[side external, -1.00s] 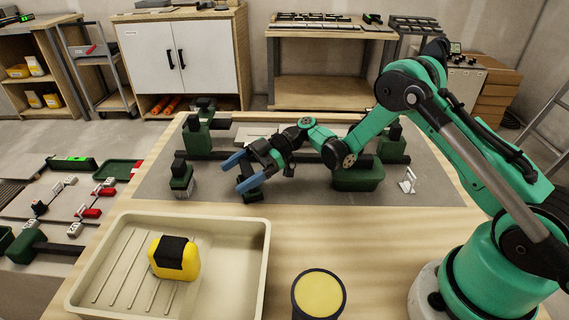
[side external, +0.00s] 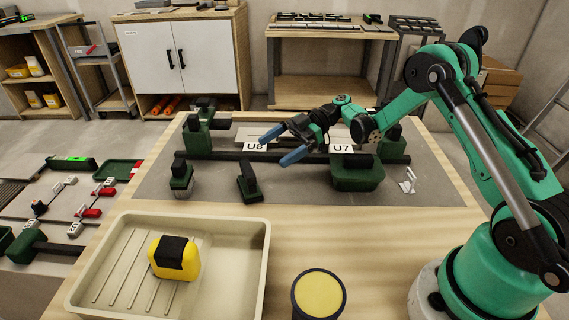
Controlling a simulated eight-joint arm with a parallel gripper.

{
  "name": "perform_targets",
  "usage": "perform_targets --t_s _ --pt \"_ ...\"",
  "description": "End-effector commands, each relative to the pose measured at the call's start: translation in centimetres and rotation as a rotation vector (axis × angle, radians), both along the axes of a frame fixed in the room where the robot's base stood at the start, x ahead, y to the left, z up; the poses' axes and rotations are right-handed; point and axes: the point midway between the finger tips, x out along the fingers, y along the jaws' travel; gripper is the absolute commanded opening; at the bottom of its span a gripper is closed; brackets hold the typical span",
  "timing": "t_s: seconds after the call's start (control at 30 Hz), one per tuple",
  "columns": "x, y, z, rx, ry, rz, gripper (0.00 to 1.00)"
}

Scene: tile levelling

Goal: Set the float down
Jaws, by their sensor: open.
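The float appears to be the small dark green tool with a black upright handle (side external: 249,186), standing on the grey work surface (side external: 300,194) near its front edge. Its underside is hidden. My gripper (side external: 272,150), with two blue fingers, is open and empty. It is above and to the right of the float in the picture, clear of it.
A larger green block (side external: 357,175) stands to the right, near a small white stand (side external: 408,182). In front are a cream tray (side external: 232,284) with a yellow-black item (side external: 174,259) and a yellow-topped cup (side external: 320,294).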

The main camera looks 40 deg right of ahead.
Motion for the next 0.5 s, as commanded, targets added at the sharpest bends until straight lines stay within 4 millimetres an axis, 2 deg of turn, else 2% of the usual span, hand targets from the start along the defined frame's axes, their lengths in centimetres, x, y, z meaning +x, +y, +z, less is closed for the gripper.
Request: perform_targets --t_s 0.1,0.23,0.37,0.5 --pt "-0.3 -1.6 0.5 0.000 0.000 -0.002 1.00" --pt "-0.4 -2.2 1.0 -0.009 0.018 -0.007 1.00" --pt "-0.3 -1.3 2.4 -0.067 0.130 -0.060 1.00" --pt "-0.9 0.7 4.7 -0.197 0.345 -0.208 1.00"
